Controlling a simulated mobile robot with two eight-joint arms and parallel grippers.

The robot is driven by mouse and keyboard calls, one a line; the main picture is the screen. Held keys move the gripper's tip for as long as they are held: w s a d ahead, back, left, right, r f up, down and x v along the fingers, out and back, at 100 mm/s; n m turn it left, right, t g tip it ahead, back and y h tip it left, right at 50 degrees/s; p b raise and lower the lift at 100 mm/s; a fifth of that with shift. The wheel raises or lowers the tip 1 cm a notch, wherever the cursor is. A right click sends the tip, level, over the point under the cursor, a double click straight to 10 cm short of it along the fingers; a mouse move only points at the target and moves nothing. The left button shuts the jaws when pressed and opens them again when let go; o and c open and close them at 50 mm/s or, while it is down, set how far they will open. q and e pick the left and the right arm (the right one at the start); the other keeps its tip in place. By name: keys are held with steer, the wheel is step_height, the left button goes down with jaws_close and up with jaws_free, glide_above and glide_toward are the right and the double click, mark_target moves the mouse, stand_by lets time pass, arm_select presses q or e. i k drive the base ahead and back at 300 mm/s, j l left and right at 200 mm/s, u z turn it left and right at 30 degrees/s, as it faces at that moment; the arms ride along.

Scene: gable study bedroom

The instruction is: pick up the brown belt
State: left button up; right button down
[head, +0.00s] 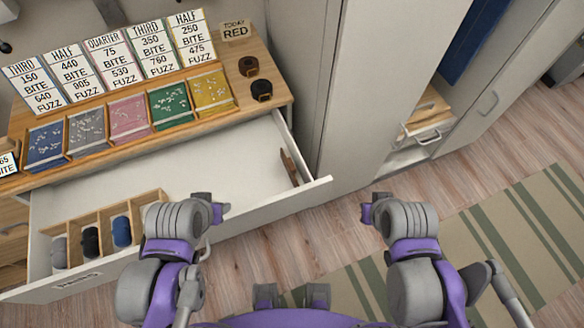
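A coiled dark brown belt (248,67) lies at the right end of the wooden desktop in the head view. A coiled black belt (262,90) lies just in front of it. My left gripper (220,210) is over the front of the open drawer, well short of the brown belt and apart from it. My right gripper (368,212) is over the floor to the right of the drawer, also far from the belt. Nothing shows in either gripper, and the finger gaps cannot be made out.
The white drawer (200,165) stands pulled out, with a brown object (290,168) and a wooden divider box (100,212) holding rolled items. Colored trays (128,122) and sign cards (106,60) line the desk. A tall cabinet (370,90) stands right of the desk.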

mark_target(248, 66)
steer(key=i+u, duration=0.1)
steer(key=u, duration=1.45)
steer(key=i+l, duration=0.1)
steer(key=l, duration=0.2)
steer(key=i+l, duration=0.1)
steer(key=l, duration=0.25)
steer(key=i+l, duration=0.1)
steer(key=l, duration=0.2)
